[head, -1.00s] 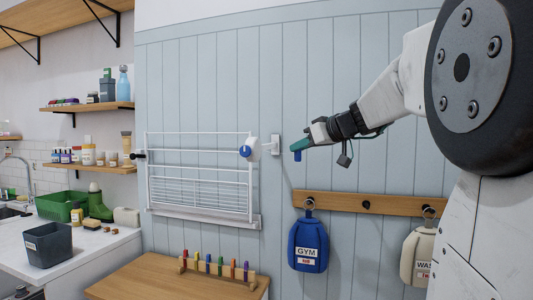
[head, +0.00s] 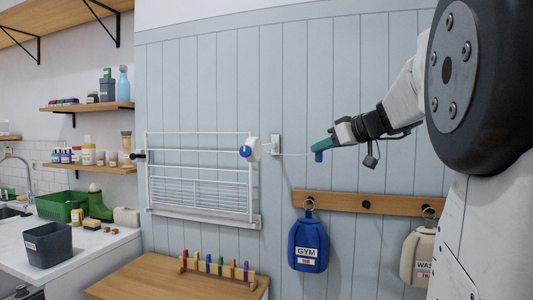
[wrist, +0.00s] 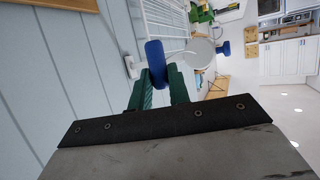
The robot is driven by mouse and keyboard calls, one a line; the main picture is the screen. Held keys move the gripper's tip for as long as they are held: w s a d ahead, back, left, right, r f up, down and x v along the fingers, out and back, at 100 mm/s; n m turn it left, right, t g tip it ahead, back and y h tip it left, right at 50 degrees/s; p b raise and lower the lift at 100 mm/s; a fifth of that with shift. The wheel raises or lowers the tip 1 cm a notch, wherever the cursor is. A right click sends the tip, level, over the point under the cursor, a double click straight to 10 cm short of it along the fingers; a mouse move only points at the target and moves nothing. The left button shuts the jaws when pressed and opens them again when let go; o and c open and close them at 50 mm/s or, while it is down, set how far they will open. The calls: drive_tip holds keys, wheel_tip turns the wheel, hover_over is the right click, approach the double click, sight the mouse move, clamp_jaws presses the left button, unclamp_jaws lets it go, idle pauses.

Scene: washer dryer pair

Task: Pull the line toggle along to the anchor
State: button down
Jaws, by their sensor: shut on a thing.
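The line toggle (head: 318,156) is a small blue piece held between the green fingers of my gripper (head: 322,146). In the wrist view the blue toggle (wrist: 155,55) sticks out past the fingertips. A thin pale line runs left from it to the white reel with a blue knob (head: 250,149). The reel also shows as a white disc (wrist: 200,52) in the wrist view.
A white drying rack (head: 200,175) is on the wall at left. Below my gripper is a wooden peg rail (head: 340,202) with a blue gym bag (head: 308,245) and a cream bag (head: 418,255). The panelled wall right of the bracket, above the rail, is clear.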

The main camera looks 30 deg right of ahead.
drive_tip(key=s+d, duration=0.6)
drive_tip(key=s, duration=0.1)
drive_tip(key=shift+s, duration=0.25)
idle(0.4)
drive_tip(key=s+d, duration=0.7)
drive_tip(key=s, duration=0.2)
drive_tip(key=shift+s+d, duration=0.15)
drive_tip(key=shift+s, duration=0.1)
idle(0.4)
drive_tip(key=s+d, duration=0.7)
drive_tip(key=s, duration=0.2)
drive_tip(key=shift+s+d, duration=0.2)
idle(0.4)
drive_tip(key=shift+s, duration=0.1)
